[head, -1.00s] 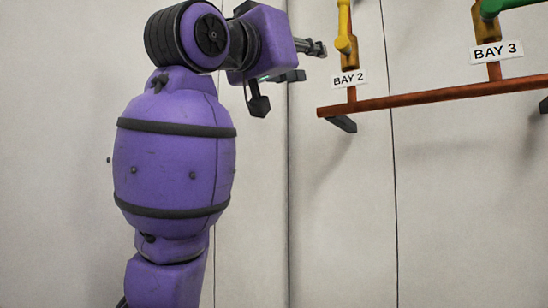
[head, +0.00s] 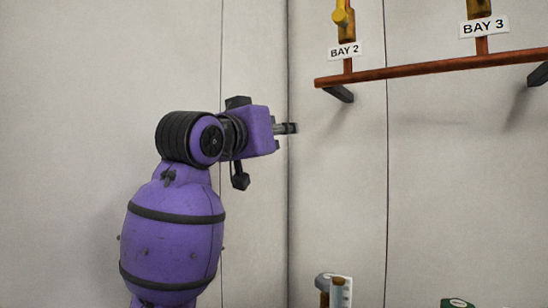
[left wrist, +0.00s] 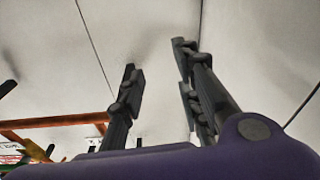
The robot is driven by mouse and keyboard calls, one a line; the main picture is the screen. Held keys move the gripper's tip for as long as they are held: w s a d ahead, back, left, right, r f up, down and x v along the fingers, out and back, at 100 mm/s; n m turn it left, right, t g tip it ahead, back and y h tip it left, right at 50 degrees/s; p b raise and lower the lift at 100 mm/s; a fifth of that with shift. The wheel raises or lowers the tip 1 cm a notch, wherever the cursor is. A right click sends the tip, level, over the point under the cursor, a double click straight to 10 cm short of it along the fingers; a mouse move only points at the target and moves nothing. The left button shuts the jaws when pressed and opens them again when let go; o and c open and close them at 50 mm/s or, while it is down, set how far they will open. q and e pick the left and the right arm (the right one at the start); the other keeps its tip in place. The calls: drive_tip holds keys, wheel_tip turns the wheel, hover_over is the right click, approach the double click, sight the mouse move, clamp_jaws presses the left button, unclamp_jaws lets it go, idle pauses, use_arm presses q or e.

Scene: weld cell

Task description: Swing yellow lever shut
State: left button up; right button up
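The yellow lever (head: 340,15) shows only in part at the top edge of the head view, on a brass-coloured body above the BAY 2 label (head: 345,51). Its upper part is cut off. My left gripper (head: 291,128) is below and to the left of the lever in the head view, apart from it. In the left wrist view its two fingers (left wrist: 155,62) stand apart with nothing between them. My right gripper is in neither view.
A rust-red pipe (head: 430,69) on dark brackets runs along the wall under the BAY 2 and BAY 3 (head: 485,27) labels. A grey-topped object (head: 340,290) and a dark green one (head: 458,303) show at the bottom edge. The wall between is bare.

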use_arm(q)
drive_tip(key=shift+n+y, duration=0.3)
drive_tip(key=shift+y, duration=0.1)
drive_tip(key=shift+w+a+f, duration=0.15)
drive_tip(key=shift+a+f, duration=0.05)
drive_tip(key=shift+f, duration=0.7)
drive_tip(key=shift+w+a+f, duration=0.1)
drive_tip(key=shift+a+f, duration=0.15)
drive_tip(key=shift+f, duration=0.6)
drive_tip(key=shift+w+a+f, duration=0.15)
drive_tip(key=shift+a+f, duration=0.05)
drive_tip(key=shift+f, duration=0.7)
